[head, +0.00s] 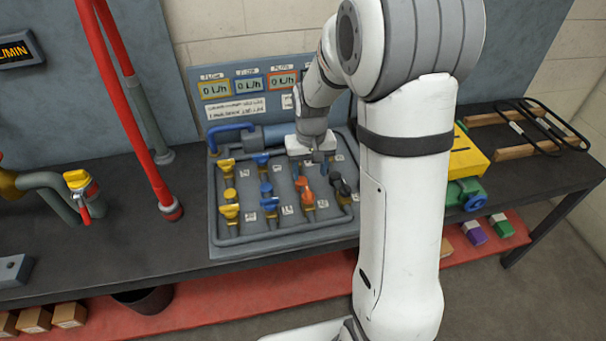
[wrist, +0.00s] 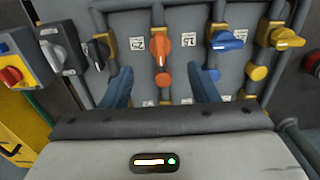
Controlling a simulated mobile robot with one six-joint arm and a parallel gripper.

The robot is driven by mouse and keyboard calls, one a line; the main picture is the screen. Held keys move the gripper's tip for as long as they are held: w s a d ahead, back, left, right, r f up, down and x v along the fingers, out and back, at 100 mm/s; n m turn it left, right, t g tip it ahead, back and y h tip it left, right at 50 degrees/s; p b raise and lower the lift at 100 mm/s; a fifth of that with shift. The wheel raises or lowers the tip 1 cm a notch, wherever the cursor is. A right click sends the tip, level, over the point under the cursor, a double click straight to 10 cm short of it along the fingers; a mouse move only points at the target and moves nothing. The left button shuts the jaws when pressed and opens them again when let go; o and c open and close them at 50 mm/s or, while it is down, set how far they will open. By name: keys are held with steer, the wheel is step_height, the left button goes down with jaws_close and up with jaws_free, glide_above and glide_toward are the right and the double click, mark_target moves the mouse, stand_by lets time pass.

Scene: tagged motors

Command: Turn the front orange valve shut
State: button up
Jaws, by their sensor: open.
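The front orange valve shows in the head view (head: 307,198) on the front row of the grey valve board (head: 235,239). In the wrist view its orange handle (wrist: 162,46) lies roughly in line with its upright pipe, below a brass body. A smaller orange knob (wrist: 163,82) sits below it there. My gripper (head: 319,158) is above the board, behind the front row in the head view. In the wrist view its two blue fingers (wrist: 161,85) are spread to either side of the orange column, with nothing held between them. The back orange valve is hidden in the head view.
Yellow valves (head: 229,211) and blue valves (head: 268,204) stand left of the orange one, and a black-handled one (head: 344,190) right. A red hose (head: 130,110) and a yellow-topped valve (head: 78,180) stand further left. A yellow box (head: 468,155) is right of my arm.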

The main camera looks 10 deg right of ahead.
mark_target(308, 192)
steer(key=shift+w+f, duration=0.3)
steer(key=shift+f, duration=0.3)
steer(key=shift+w+f, duration=0.3)
steer(key=shift+f, duration=0.3)
step_height(308, 192, down, 7)
steer(key=shift+f+p, duration=0.15)
steer(key=shift+p, duration=0.55)
steer(key=shift+c, duration=0.3)
steer(key=c, duration=0.9)
